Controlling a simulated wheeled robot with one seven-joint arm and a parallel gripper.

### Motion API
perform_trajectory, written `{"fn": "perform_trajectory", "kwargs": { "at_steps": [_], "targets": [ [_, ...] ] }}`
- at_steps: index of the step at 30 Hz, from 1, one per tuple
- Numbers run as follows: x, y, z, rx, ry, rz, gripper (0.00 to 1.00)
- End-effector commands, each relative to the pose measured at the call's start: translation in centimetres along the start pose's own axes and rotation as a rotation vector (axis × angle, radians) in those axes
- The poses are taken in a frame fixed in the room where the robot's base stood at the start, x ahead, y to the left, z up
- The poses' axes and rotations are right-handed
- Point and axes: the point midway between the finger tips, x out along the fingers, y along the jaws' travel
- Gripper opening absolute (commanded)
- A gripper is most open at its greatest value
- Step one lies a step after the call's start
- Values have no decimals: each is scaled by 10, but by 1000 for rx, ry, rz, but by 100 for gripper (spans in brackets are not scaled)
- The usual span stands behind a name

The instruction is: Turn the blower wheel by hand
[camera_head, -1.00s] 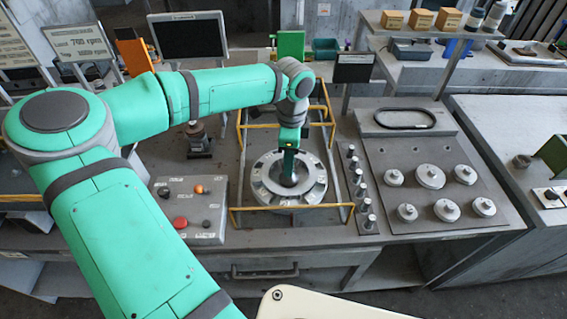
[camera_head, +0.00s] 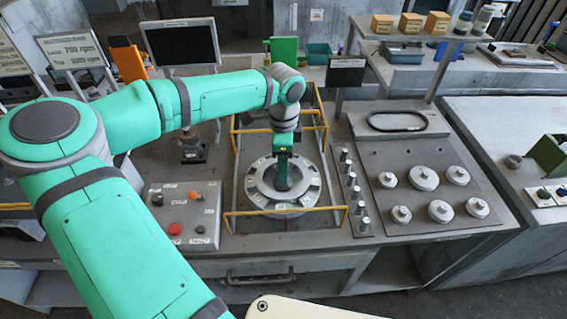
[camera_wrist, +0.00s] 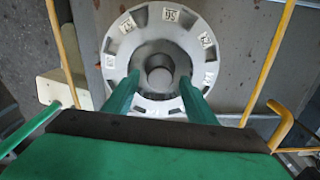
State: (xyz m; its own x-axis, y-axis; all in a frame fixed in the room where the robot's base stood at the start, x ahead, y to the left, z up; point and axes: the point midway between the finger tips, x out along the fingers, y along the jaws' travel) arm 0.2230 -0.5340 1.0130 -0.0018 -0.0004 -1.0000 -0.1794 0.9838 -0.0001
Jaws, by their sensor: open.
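The blower wheel (camera_head: 256,193) is a light grey ring with dark slots and white numbered labels, lying flat on the bench. It also shows in the wrist view (camera_wrist: 118,43), where a grey round hub (camera_wrist: 160,72) stands in its central opening. My gripper (camera_head: 283,187) points down over the middle of the wheel. In the wrist view my gripper (camera_wrist: 156,82) has its two green fingers apart, one on each side of the hub, with visible gaps. I cannot tell how deep the fingertips reach. My gripper hides part of the wheel's middle in the head view.
A yellow rail frame (camera_head: 285,211) surrounds the wheel closely. A control box (camera_head: 182,215) with a red button stands left. A row of knobs (camera_head: 354,195) and a panel with several round weights (camera_head: 423,178) lie right. A dark monitor (camera_head: 182,42) stands behind.

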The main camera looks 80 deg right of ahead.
Motion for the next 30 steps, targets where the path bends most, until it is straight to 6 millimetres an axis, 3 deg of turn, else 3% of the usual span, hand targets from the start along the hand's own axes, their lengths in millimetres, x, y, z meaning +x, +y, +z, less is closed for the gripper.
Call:
{"fn": "perform_trajectory", "kwargs": {
  "at_steps": [8,21,30],
  "targets": [
    [-20,-1,1,-1,-2,-3,51],
    [-95,-1,0,-1,-1,-2,51],
    [-108,0,0,0,0,0,51]
  ]
}}
